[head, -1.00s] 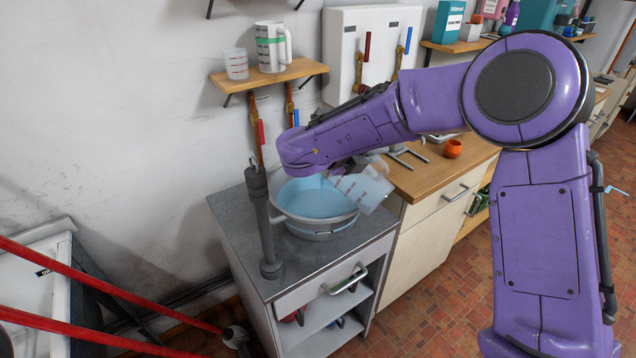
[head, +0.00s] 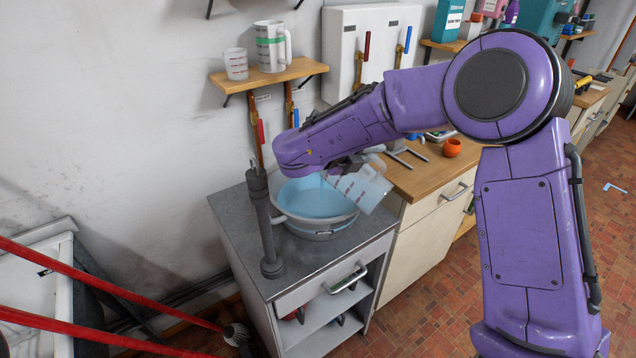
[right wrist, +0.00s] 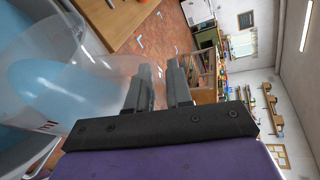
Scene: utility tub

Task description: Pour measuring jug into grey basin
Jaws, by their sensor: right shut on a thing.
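The measuring jug (head: 368,188) is clear with red markings. It is held tilted over the right part of the grey basin (head: 312,236), its mouth end to the left and its base to the right. The basin stands on the grey counter and holds light blue liquid. My right gripper (head: 350,166) is shut on the jug, above the basin; my own wrist partly hides the grip. In the right wrist view the jug (right wrist: 65,85) lies left of the fingers (right wrist: 160,88), with blue behind it. I cannot tell how much liquid is in the jug. My left gripper is not in view.
A grey upright pipe (head: 266,225) stands at the counter's front left. A wall shelf (head: 268,76) above holds a small cup (head: 236,64) and a white jug (head: 272,46). An orange cup (head: 452,147) stands on the wooden worktop to the right.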

